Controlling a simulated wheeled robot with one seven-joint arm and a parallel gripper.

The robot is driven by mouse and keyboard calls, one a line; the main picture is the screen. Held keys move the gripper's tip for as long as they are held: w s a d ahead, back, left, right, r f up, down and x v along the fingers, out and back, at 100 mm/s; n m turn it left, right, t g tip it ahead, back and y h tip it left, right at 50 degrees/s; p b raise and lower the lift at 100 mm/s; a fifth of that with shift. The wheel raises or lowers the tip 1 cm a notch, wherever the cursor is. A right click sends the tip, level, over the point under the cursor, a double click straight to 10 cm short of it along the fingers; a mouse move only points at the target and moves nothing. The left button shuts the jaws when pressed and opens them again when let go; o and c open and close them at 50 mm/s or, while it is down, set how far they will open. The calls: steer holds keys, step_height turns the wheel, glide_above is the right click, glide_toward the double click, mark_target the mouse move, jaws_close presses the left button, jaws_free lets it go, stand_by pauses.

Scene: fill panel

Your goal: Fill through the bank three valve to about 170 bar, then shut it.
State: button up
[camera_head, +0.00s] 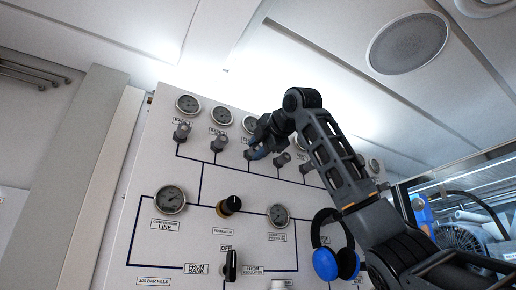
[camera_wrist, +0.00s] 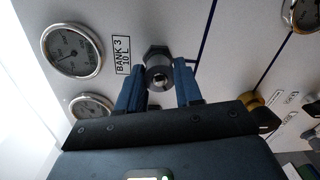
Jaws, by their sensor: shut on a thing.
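The bank three valve (camera_wrist: 158,73) is a dark knob on a hex-shaped fitting, beside the "BANK 3 10 L" label (camera_wrist: 122,55). My gripper (camera_wrist: 159,86) has its two blue fingers on either side of this knob and is shut on it. In the head view my gripper (camera_head: 254,151) reaches the upper row of the panel and hides this valve. A round gauge (camera_wrist: 72,50) sits beside the label; its needle is too small to read exactly. The same gauge shows partly in the head view (camera_head: 249,124).
Other bank valves (camera_head: 182,131) (camera_head: 218,142) (camera_head: 282,159) flank my gripper closely. Below are the compressor line gauge (camera_head: 169,199), a regulator knob (camera_head: 231,205), another gauge (camera_head: 278,215) and a black selector lever (camera_head: 231,266). Blue ear defenders (camera_head: 326,264) hang at lower right, beside my arm.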

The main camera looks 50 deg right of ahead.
steer(key=shift+a, duration=0.1)
steer(key=o, duration=1)
steer(key=b+v, duration=0.2)
steer(key=v, duration=0.5)
steer(key=shift+s+b, duration=0.35)
steer(key=shift+s, duration=0.05)
stand_by(0.4)
